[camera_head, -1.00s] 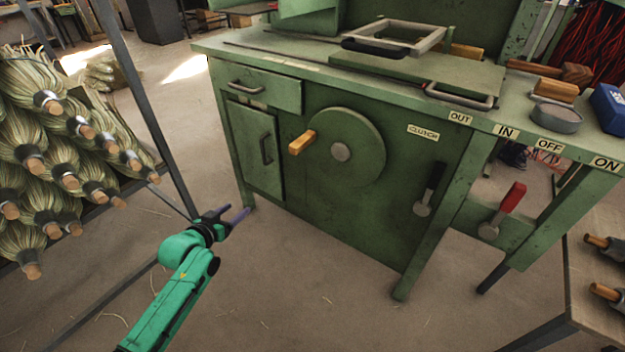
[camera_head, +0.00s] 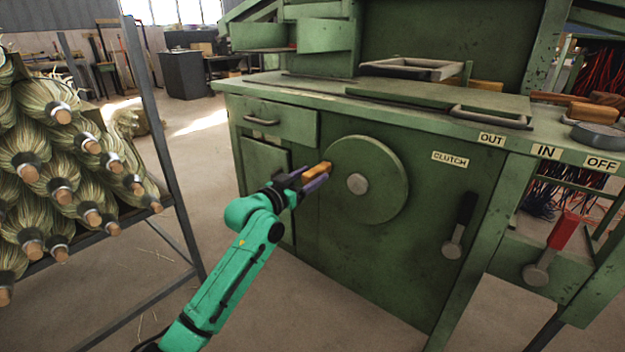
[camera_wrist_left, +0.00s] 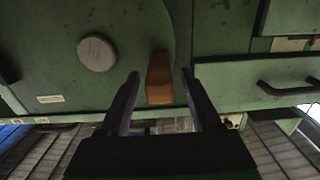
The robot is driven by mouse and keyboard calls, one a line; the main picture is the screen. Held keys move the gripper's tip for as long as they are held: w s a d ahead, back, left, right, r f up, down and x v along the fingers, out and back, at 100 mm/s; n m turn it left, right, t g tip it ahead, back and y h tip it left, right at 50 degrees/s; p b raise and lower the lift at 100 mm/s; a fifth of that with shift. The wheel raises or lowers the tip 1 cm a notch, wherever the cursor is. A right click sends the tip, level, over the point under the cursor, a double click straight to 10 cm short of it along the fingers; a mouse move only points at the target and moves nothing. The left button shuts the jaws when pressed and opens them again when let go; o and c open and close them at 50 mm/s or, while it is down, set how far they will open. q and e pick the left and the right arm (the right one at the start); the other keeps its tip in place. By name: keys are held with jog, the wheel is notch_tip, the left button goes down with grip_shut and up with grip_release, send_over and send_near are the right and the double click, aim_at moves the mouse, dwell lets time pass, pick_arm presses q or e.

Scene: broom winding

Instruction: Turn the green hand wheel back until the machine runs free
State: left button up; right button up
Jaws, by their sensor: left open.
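The green hand wheel (camera_head: 382,200) is a round disc with a grey hub (camera_head: 357,184) on the front of the green machine. Its orange wooden handle (camera_head: 317,172) sticks out at the wheel's left side. My left gripper (camera_head: 312,180) is open at the handle. In the left wrist view the handle (camera_wrist_left: 159,80) stands between the two spread fingers (camera_wrist_left: 160,88), with a gap on each side. The hub (camera_wrist_left: 97,54) also shows there. My right gripper is not in view.
A black-handled clutch lever (camera_head: 460,225) and a red-handled lever (camera_head: 555,248) hang right of the wheel. A rack of broom heads (camera_head: 75,170) stands at the left. The floor between rack and machine is clear.

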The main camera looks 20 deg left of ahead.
pick_arm(q)
jog(key=shift+w+d, duration=0.25)
jog(key=shift+w, duration=0.15)
jog(key=shift+c, duration=0.3)
grip_shut()
dwell(0.9)
